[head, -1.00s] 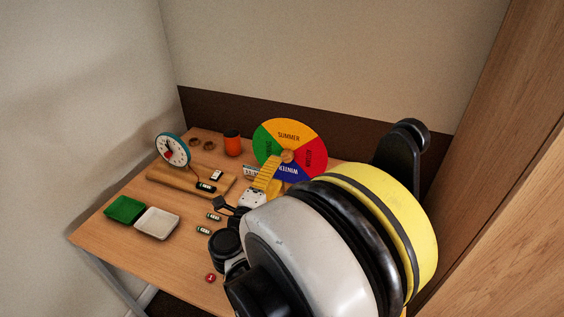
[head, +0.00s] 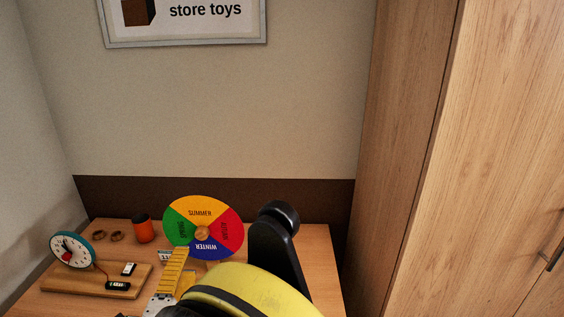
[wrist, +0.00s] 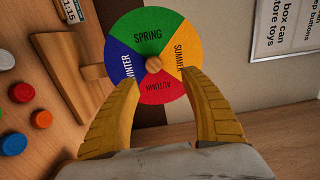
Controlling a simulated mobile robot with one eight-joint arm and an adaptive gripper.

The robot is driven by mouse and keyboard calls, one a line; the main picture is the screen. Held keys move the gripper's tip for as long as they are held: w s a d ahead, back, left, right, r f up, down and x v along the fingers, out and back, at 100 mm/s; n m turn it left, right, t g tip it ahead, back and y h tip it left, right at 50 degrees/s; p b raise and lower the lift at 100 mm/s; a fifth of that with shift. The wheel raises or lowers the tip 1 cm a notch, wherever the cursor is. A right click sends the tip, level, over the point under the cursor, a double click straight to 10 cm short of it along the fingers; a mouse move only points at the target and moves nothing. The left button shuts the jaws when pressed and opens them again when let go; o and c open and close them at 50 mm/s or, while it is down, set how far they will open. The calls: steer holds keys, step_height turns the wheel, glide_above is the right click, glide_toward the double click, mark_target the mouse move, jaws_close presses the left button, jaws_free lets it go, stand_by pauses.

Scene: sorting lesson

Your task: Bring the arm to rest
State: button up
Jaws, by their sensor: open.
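My gripper (wrist: 160,80) is open and empty in the wrist view, its two yellow ribbed fingers apart. The season wheel (wrist: 140,38), with green, yellow, red and blue quarters around a wooden knob, shows beyond and between the fingertips. In the head view my gripper (head: 172,275) is above the table (head: 318,262), in front of and below the season wheel (head: 182,212). My yellow and black arm hides part of the table there. I cannot tell whether a finger touches the wheel.
An orange cup (head: 144,229) and two brown rings (head: 108,236) stand at the back. Coloured discs (wrist: 22,92) lie left in the wrist view. A wooden cabinet (head: 405,130) rises at the right.

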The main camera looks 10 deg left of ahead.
steer(key=w+d+r+n+t+y, duration=0.1)
steer(key=w+d+r+n+y, duration=0.2)
steer(key=r, duration=0.4)
steer(key=w+d+r+n+y, duration=0.1)
steer(key=w+d+r+n, duration=0.1)
steer(key=w+r, duration=0.35)
steer(key=d+r+n+g+y, duration=0.3)
steer(key=d+r+n, duration=0.5)
steer(key=d, duration=0.1)
steer(key=s+d+f+n+g+h, duration=0.1)
steer(key=s+d+f+g+h, duration=0.2)
steer(key=d, duration=0.8)
steer(key=s+d+f+n+g+h, duration=0.1)
steer(key=s+d+f+g+h, duration=0.2)
steer(key=s+d+f, duration=0.5)
steer(key=s+d+f+n+g+h, duration=0.1)
steer(key=s+d+f+g+h, duration=0.2)
steer(key=d, duration=1.2)
steer(key=s+f, duration=0.3)
steer(key=s, duration=0.2)
steer(key=shift+s+f, duration=0.2)
steer(key=shift+f, duration=0.05)
